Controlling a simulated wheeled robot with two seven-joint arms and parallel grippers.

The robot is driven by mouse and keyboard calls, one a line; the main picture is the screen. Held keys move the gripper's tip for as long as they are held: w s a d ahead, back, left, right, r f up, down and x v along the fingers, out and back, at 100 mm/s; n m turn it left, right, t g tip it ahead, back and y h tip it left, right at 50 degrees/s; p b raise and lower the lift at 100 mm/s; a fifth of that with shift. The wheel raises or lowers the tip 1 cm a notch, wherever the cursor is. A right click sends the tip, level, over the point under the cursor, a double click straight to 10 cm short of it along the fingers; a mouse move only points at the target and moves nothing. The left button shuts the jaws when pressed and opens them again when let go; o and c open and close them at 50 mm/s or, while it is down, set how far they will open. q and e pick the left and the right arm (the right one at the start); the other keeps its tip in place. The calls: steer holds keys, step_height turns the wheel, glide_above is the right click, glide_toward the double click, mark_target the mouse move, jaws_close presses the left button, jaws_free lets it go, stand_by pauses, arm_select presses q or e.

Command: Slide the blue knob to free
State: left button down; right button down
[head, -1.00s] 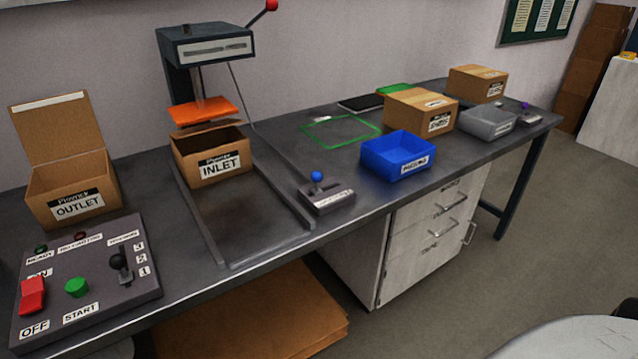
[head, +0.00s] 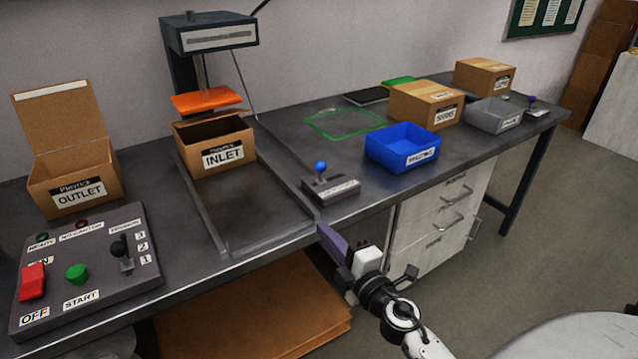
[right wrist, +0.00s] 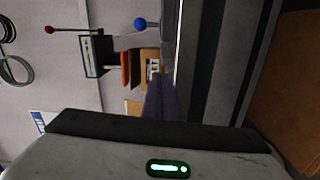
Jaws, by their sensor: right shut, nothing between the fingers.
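The blue knob (head: 321,166) is a small ball on a short stem. It stands on a grey box (head: 330,188) with a white label near the table's front edge, right of the INLET tray. The label is too small to read. My right gripper (head: 326,232) is shut and empty, below and in front of the knob box at the table edge, apart from it. In the right wrist view the fingers (right wrist: 160,95) show closed together, with the blue knob (right wrist: 140,24) beyond their tips. My left gripper is not in view.
The INLET box (head: 215,150) sits under the press with the orange plate (head: 206,101). A blue bin (head: 402,148) stands right of the knob box. The control panel (head: 90,265) and OUTLET box (head: 72,185) are at the left. The table's front edge is close to my gripper.

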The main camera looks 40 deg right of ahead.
mark_target(308, 203)
steer(key=w+d+r+n, duration=0.2)
steer(key=n, duration=0.1)
steer(key=shift+w+r+n+t, duration=0.15)
steer(key=shift+r+n+t, duration=0.15)
steer(key=shift+r, duration=0.1)
steer(key=w, duration=0.6)
steer(key=w+d+b, duration=0.1)
steer(key=w, duration=0.2)
steer(key=shift+w+r, duration=0.15)
steer(key=d, duration=0.2)
steer(key=w+d+b, duration=0.1)
steer(key=shift+d+r, duration=0.1)
steer(key=shift+r, duration=0.15)
steer(key=shift+d+r, duration=0.2)
steer(key=shift+d, duration=0.3)
